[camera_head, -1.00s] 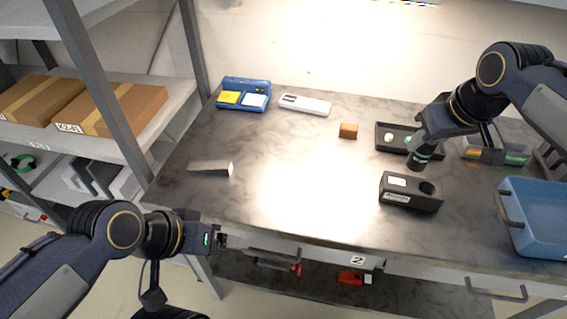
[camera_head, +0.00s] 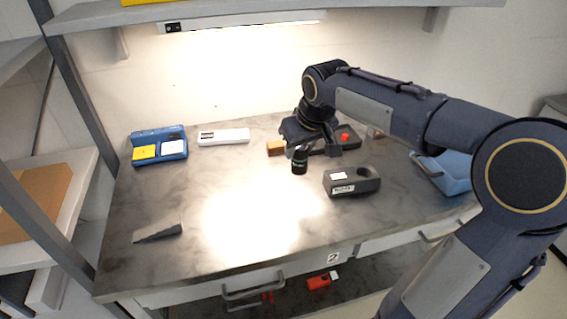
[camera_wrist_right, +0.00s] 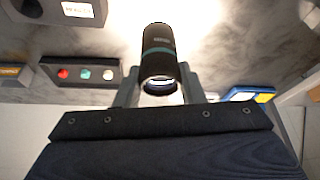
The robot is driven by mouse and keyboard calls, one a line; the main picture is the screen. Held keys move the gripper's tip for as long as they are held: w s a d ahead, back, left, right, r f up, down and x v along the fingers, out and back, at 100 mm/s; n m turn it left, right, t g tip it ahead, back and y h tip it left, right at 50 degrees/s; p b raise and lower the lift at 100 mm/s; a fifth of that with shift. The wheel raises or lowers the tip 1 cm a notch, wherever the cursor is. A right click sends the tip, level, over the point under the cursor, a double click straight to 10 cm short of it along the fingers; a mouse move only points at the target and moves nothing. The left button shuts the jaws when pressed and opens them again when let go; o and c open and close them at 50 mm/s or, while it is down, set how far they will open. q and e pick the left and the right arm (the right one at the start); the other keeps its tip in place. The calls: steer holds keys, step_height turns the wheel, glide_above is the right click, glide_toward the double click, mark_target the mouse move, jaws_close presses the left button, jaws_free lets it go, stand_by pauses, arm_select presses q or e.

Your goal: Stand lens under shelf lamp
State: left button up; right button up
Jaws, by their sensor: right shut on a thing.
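The lens (camera_head: 300,162) is a black cylinder with a teal band. My right gripper (camera_head: 298,150) is shut on it, and in the wrist view the lens (camera_wrist_right: 158,55) sits between the two fingers. It is roughly upright at the bench, left of the dark holder; I cannot tell how far it is above the surface. The shelf lamp (camera_head: 250,20) is a lit strip beneath the upper shelf (camera_head: 220,8). Its light makes a bright patch on the bench (camera_head: 130,215), to the left of the lens. My left gripper is out of view.
The dark holder (camera_head: 340,188) has an empty round hole. A dark tray with coloured round pieces (camera_wrist_right: 90,72), a wooden block (camera_head: 275,148), a white device (camera_head: 224,137), a blue box (camera_head: 172,147), a grey wedge (camera_head: 158,231) and a blue bin (camera_head: 455,180) stand around. The bench middle is clear.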

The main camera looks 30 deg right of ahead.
steer(key=shift+w+d+r+x, duration=0.15)
steer(key=shift+w+x, duration=0.2)
steer(key=shift+x, duration=1.5)
steer(key=shift+w+r+x, duration=0.15)
steer(key=shift+w+x, duration=0.2)
steer(key=shift+x, duration=1.5)
steer(key=shift+w+d+r+x, duration=0.1)
steer(key=shift+w+x, duration=0.2)
steer(key=shift+x, duration=1.55)
steer(key=shift+f, duration=0.2)
steer(key=o, duration=1.1)
steer(key=shift+a, duration=0.1)
steer(key=shift+c, duration=0.2)
